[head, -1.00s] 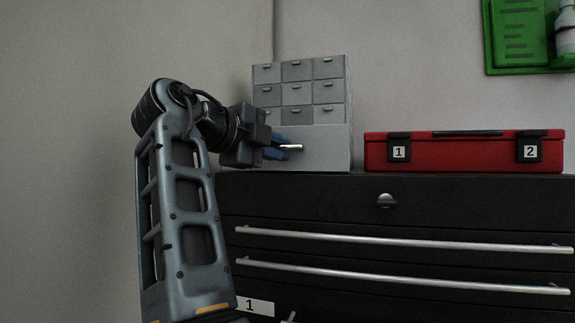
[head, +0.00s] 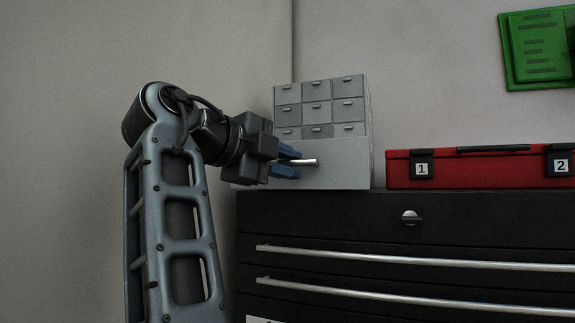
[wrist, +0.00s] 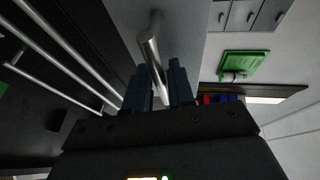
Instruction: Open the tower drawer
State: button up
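The tower is a light grey cabinet with several small drawers (head: 318,108) in its upper part. Its wide bottom drawer (head: 345,165) has a metal bar handle (head: 306,162). The drawer front stands out from the tower and hides the lower part of the bottom row of small drawers. My gripper (head: 290,161), with blue fingers, is at the handle. In the wrist view the handle (wrist: 153,55) runs between the two fingers (wrist: 159,88), which flank it closely and look shut on it. The drawer's inside is hidden.
The tower stands on a black tool chest (head: 330,215) with long bar handles. A red toolbox (head: 480,168) with labels 1 and 2 stands right of the tower. A green panel (head: 537,50) hangs on the wall. A bare wall is at left.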

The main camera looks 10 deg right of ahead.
jog(key=b+v, duration=0.1)
jog(key=v, duration=0.6)
jog(key=shift+s+a, duration=0.15)
jog(key=shift+a, duration=0.05)
